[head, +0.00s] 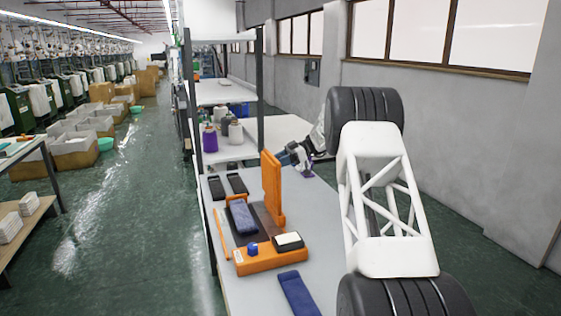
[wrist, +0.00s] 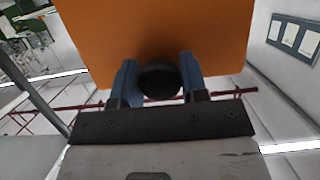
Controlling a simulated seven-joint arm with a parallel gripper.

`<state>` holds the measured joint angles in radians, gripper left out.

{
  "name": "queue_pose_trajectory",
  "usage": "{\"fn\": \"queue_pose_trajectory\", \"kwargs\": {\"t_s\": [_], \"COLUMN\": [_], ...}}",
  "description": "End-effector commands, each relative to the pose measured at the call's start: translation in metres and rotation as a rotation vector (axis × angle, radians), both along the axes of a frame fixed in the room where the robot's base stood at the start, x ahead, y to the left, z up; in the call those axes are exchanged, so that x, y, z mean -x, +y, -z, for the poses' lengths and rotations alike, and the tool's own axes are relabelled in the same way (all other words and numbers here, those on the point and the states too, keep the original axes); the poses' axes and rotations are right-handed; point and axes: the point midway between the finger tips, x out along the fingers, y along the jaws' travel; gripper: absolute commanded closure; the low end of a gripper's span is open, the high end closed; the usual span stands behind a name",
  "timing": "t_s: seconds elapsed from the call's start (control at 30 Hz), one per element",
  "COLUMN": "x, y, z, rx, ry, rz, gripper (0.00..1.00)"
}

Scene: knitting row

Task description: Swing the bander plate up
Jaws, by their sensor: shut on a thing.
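The orange bander (head: 268,262) sits on the grey table, with a blue button and a white-topped block on its front part. Its orange plate (head: 272,188) stands about upright at the bander's back right. In the wrist view the plate (wrist: 165,28) fills the top middle. A black round knob (wrist: 158,82) on the plate lies between my two blue fingers. My gripper (wrist: 158,72) is shut on this knob. In the head view my gripper (head: 304,165) is at the right of the plate, and its grip there is too small to make out.
A folded dark blue piece (head: 242,216) lies on the bander's left part; another (head: 297,293) lies at the table's front. Yarn cones (head: 235,133) stand on a table behind. A grey wall is right.

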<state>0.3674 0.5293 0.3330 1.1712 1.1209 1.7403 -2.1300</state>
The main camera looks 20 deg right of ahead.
Motion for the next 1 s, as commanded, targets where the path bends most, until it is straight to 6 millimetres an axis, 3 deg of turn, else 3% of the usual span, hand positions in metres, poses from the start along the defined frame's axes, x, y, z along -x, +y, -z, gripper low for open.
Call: {"fn": "queue_pose_trajectory", "kwargs": {"t_s": [1.0], "x": [0.000], "y": [-0.033], "z": [0.008], "rx": [-0.139], "ry": [-0.003], "rz": [0.000], "gripper": [0.77]}}
